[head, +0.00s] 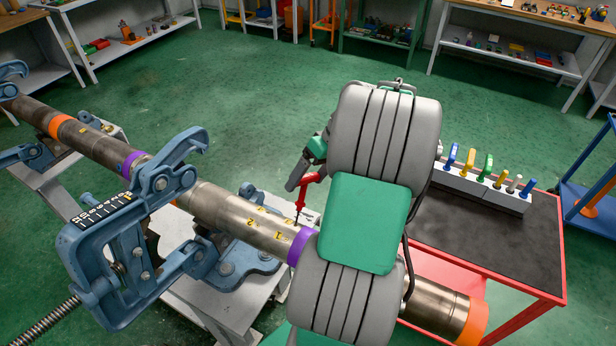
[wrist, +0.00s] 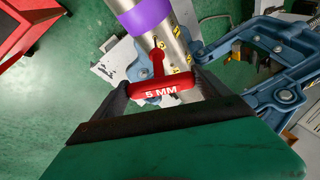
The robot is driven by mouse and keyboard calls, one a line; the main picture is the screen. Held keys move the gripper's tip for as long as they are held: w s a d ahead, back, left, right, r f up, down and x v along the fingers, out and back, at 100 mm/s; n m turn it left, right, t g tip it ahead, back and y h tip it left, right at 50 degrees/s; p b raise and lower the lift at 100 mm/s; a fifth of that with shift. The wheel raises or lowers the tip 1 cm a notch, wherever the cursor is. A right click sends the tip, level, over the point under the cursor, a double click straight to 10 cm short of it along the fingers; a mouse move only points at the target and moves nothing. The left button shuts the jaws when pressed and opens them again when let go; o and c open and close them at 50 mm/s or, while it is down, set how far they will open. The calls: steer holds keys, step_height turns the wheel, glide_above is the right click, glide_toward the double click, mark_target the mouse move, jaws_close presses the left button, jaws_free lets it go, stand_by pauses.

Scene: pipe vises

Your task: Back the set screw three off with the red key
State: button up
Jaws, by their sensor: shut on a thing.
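The red key (head: 309,186) is a T-handled hex key. In the wrist view its red handle (wrist: 161,90) reads "5 MM". My gripper (head: 306,168) is shut on that handle; the two dark fingers show at either end of it in the wrist view (wrist: 162,86). The key's dark shaft points down at the steel pipe (head: 225,208), beside the yellow number marks (head: 278,233) near the purple band (head: 301,245). The pipe also shows in the wrist view (wrist: 186,16). I cannot tell whether the tip sits in a screw, or which numbered one; the set screws are too small to make out.
A blue vise (head: 105,250) with a black number strip clamps the pipe at left. My arm covers part of the pipe. A red cart (head: 500,245) at right carries a grey rack (head: 485,190) of several coloured keys. Green floor is open behind.

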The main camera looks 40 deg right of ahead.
steer(key=shift+r+n+p, duration=0.15)
steer(key=shift+n+p, duration=0.45)
steer(key=shift+p, duration=0.1)
steer(key=shift+n+y+p, duration=0.7)
steer(key=shift+n+p, duration=0.2)
steer(key=shift+n, duration=0.2)
steer(key=shift+n+y+p, duration=0.3)
steer(key=shift+n+p, duration=0.05)
steer(key=shift+n, duration=0.35)
steer(key=shift+d+f+n+g+b, duration=0.1)
steer(key=shift+f+n+g+b, duration=0.25)
steer(key=shift+n, duration=0.25)
steer(key=shift+r, duration=0.1)
steer(key=shift+w+d+r, duration=0.1)
steer(key=shift+d+r, duration=0.1)
steer(key=shift+r, duration=0.35)
